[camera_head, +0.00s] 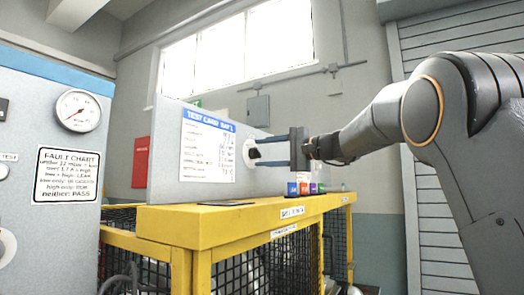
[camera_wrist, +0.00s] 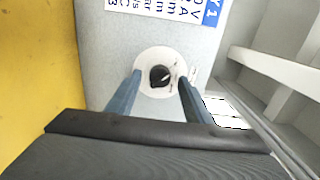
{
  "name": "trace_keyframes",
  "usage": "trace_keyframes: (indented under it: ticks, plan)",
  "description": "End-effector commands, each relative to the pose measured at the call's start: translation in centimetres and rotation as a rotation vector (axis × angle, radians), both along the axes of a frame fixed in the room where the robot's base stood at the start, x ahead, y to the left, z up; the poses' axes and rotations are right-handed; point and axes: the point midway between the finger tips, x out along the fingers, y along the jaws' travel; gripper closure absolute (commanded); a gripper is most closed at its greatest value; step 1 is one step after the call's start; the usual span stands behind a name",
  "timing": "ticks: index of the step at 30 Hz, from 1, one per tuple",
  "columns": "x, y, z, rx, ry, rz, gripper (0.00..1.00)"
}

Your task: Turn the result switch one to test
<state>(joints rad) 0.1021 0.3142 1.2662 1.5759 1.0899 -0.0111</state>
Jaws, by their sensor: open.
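The result switch (camera_wrist: 160,76) is a black rotary knob with a pale pointer line on a round white dial (camera_wrist: 150,60), mounted on a grey upright panel. In the wrist view the knob sits between and beyond the tips of my gripper (camera_wrist: 155,82). In the head view the knob (camera_head: 254,153) shows at the left end of my gripper's blue fingers (camera_head: 262,152). The fingers are open, one on each side of the knob. I cannot tell whether they touch it. The dial's lettering is too small to read.
A test card (camera_head: 208,146) hangs on the panel left of the switch. Several small coloured blocks (camera_head: 304,188) stand on the yellow bench beam (camera_head: 190,222) below my gripper. A gauge (camera_head: 78,111) and fault chart (camera_head: 68,175) are on the cabinet at left.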

Motion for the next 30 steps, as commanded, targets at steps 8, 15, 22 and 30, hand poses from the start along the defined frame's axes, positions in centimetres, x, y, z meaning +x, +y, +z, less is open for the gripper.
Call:
trace_keyframes:
  ticks: [8,15,22,30]
  plan:
    - [0.74,0.92,0.0,0.0,0.0,-0.003,0.53]
    - [0.74,0.88,-0.03,0.0,0.0,-0.003,0.65]
    - [0.72,0.88,-0.03,0.0,0.0,-0.003,0.94]
    - [0.72,0.88,-0.01,0.025,0.038,-0.002,0.94]
